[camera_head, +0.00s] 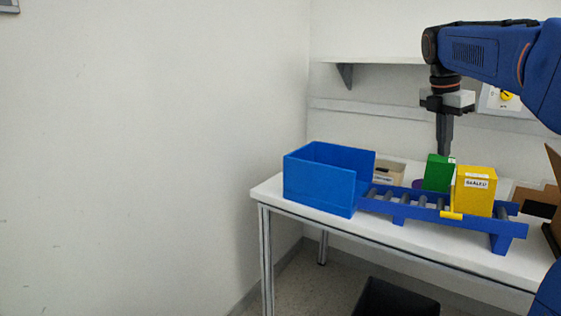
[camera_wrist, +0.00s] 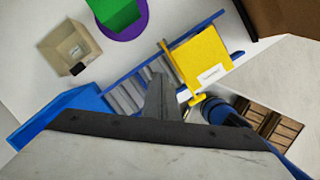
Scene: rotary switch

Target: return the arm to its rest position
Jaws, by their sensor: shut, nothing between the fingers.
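My gripper (camera_head: 444,152) points straight down above the table in the head view, with my blue arm reaching in from the right. Its fingers are shut together with nothing between them; in the wrist view the closed fingers (camera_wrist: 160,98) show over the conveyor. The rotary switch (camera_head: 506,96), yellow on a pale box, is on the back wall to the right of my gripper, partly hidden by my arm. I cannot tell its setting.
A blue bin (camera_head: 320,180) stands at the table's left end, beside a blue roller conveyor (camera_head: 400,204). A yellow box (camera_head: 475,192) is on the conveyor, a green block (camera_head: 438,173) behind it. A shelf (camera_head: 385,60) is on the back wall. The left side is clear.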

